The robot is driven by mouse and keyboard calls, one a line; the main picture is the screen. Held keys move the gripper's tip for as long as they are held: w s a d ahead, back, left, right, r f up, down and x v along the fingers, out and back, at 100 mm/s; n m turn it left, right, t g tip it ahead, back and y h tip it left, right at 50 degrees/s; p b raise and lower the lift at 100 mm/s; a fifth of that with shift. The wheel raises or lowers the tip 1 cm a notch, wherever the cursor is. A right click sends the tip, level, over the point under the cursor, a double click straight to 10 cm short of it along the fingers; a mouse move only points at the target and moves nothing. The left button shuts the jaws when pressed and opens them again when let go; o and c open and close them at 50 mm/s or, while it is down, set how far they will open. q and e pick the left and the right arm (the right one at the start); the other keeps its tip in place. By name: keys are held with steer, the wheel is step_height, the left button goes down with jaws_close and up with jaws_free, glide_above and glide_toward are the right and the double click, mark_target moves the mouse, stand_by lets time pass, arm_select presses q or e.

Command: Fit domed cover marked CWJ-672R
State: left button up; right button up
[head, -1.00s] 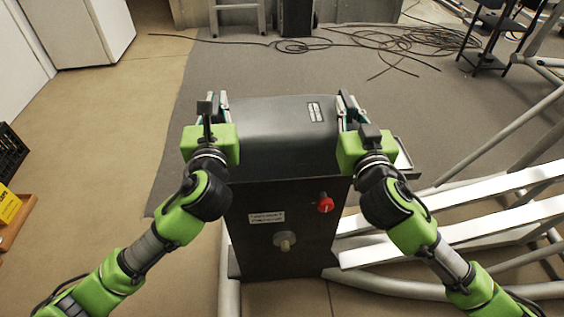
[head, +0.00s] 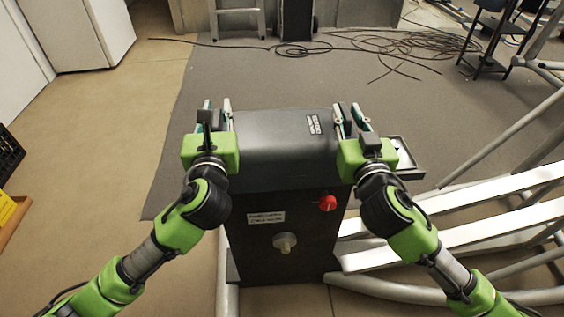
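The dark grey domed cover (head: 280,140) sits on top of the black upright housing (head: 262,240), with no clear gap visible between them. A small white label (head: 314,125) is near its right end; its text is too small to read. My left gripper (head: 217,106) is at the cover's left end with its fingers spread apart. My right gripper (head: 349,112) is at the right end, also with fingers apart. Both look empty; whether a finger still touches the cover is unclear.
The housing's front has a red knob (head: 327,203), a pale knob (head: 285,241) and a white label (head: 265,217). White rails (head: 455,228) extend right. Black cables (head: 390,45) lie on the floor beyond.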

arm_select(q)
steer(key=shift+r, duration=0.1)
arm_select(e)
steer(key=shift+r, duration=0.1)
steer(key=shift+s, duration=0.1)
arm_select(q)
steer(key=s+d, duration=0.1)
steer(key=s, duration=1.1)
steer(key=shift+d, duration=0.3)
arm_select(e)
steer(key=s+d, duration=0.1)
steer(key=s, duration=1)
steer(key=shift+s+d, duration=0.2)
steer(key=shift+s, duration=0.2)
